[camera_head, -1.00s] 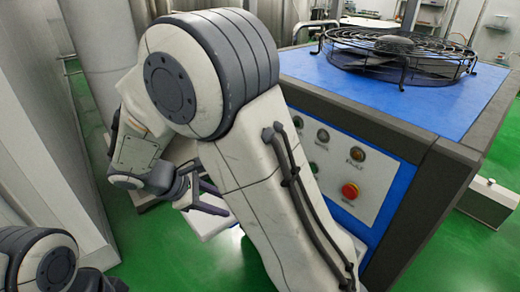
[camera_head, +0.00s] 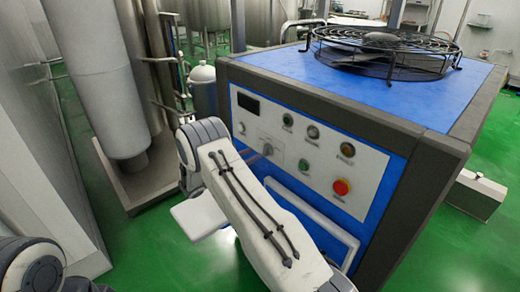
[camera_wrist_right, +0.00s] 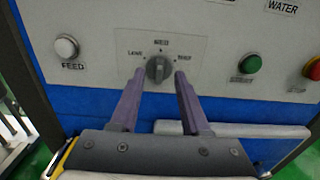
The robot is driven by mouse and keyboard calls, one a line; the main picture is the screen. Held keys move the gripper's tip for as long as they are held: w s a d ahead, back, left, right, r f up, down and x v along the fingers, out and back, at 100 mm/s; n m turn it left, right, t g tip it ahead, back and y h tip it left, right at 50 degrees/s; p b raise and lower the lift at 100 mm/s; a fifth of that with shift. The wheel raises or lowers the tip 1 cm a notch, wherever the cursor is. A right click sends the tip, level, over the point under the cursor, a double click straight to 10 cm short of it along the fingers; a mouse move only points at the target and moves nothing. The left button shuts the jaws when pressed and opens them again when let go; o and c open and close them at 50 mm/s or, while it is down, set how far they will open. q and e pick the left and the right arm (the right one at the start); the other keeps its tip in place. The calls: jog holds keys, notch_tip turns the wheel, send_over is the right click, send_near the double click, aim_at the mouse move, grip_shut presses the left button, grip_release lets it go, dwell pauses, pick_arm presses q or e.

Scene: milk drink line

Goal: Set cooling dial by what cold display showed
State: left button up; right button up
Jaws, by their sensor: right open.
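The dial (camera_wrist_right: 158,68) is a grey knob on a light plate, with printed labels to its left, above and right. The upper label seems to read MED; the side labels are too blurred to read. In the head view the dial (camera_head: 267,147) sits on the blue machine's front panel, below a dark display (camera_head: 248,104) with no readable figures. My right gripper (camera_wrist_right: 160,76) is open, its two purple fingers on either side of the dial; I cannot tell whether they touch it. In the head view my arm hides most of this gripper. My left gripper is out of view.
Several lamps and buttons, with a red button (camera_head: 341,187), share the panel. A light handle bar (camera_head: 312,218) runs below it. A fan (camera_head: 385,50) with a wire guard tops the machine. A pale vertical pipe (camera_head: 100,85) stands left. Green floor (camera_head: 160,250) lies open between.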

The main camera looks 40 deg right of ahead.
aim_at(266, 151)
jog(key=d, duration=0.4)
jog(key=shift+w+d+p, duration=0.2)
jog(key=shift+d+p, duration=0.1)
jog(key=shift+d, duration=0.1)
grip_shut()
